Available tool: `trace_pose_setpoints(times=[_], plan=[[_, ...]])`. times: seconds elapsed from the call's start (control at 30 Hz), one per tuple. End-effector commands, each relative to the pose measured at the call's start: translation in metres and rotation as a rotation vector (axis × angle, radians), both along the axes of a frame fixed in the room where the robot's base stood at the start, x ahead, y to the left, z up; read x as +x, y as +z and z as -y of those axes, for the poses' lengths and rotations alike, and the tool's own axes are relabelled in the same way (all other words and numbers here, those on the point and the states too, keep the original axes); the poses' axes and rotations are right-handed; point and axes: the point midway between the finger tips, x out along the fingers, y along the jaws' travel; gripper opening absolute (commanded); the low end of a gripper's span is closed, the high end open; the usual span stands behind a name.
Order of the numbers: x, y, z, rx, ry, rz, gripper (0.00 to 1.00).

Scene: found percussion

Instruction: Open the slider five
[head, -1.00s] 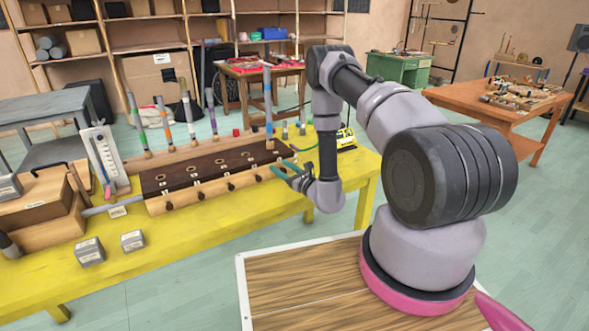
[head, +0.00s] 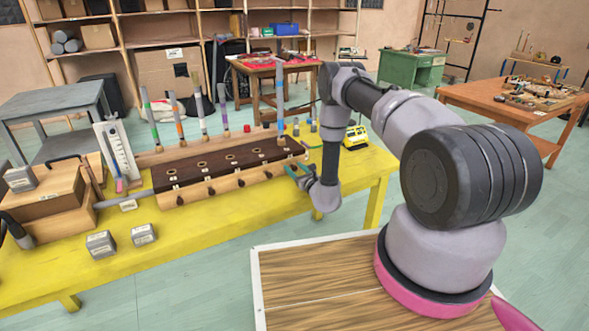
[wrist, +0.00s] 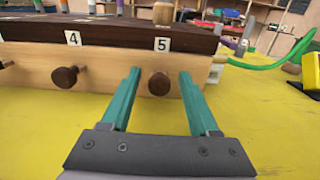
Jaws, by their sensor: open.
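The long wooden box (head: 232,181) with a dark brown top stands on the yellow table and has a row of round dark knobs along its pale front. In the wrist view the slider five knob (wrist: 158,83) sits under the label "5" (wrist: 162,45), near the box's right end. The knob of slider four (wrist: 65,76) is to its left. My gripper (wrist: 162,78) is open in front of the box, its teal fingers on either side of knob five. I cannot tell whether they touch it. It also shows in the head view (head: 297,169).
The yellow table (head: 230,222) is bare in front of the box. Two grey blocks (head: 101,244) lie at its front left. Upright coloured tubes (head: 280,105) stand behind the box. A yellow device (head: 356,136) and a green cable (wrist: 262,65) lie to the right.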

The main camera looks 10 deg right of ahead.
Motion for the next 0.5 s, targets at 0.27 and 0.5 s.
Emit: trace_pose_setpoints(times=[0.27,0.5], plan=[[0.0048,-0.0001,-0.0019,0.001,0.001,-0.001,0.61],[0.0046,-0.0001,-0.0017,0.001,0.001,-0.001,0.00]])
